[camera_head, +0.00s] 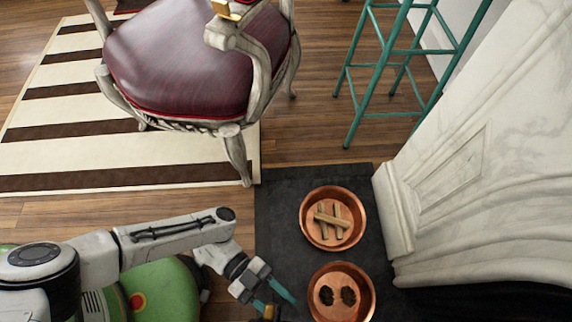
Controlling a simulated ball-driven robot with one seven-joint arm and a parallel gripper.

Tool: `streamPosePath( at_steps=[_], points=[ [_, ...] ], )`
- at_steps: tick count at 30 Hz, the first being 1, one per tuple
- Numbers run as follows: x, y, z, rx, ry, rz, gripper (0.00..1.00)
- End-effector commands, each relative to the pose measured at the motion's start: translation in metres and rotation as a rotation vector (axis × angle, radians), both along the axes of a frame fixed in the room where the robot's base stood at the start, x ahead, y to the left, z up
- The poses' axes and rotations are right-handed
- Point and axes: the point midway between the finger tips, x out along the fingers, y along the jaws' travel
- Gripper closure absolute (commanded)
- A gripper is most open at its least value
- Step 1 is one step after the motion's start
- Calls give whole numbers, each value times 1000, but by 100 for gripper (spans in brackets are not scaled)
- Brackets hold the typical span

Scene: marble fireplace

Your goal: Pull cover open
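My gripper (277,304) is at the bottom centre, over the dark hearth mat. Its two teal fingers are spread apart, with nothing seen between the tips. I cannot make out a cover in this view. The dark fireplace opening (490,300) is at the lower right, under the white marble surround (470,190).
Two copper bowls, one with wooden sticks (305,222) and one with dark lumps (317,307), stand on the dark mat (280,190) right of my gripper. A red armchair (185,60) stands on the striped rug (60,125). A teal stool (360,75) stands behind. Wood floor between is clear.

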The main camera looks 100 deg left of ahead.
Motion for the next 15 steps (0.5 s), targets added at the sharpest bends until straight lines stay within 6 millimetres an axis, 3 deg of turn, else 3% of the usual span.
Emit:
streamPosePath(
  at_steps=[8, 15],
  points=[
    [-8, 4, -1, 2, 6, 0, 58],
    [-44, 22, -2, 3, 8, 3, 58]
  ],
)
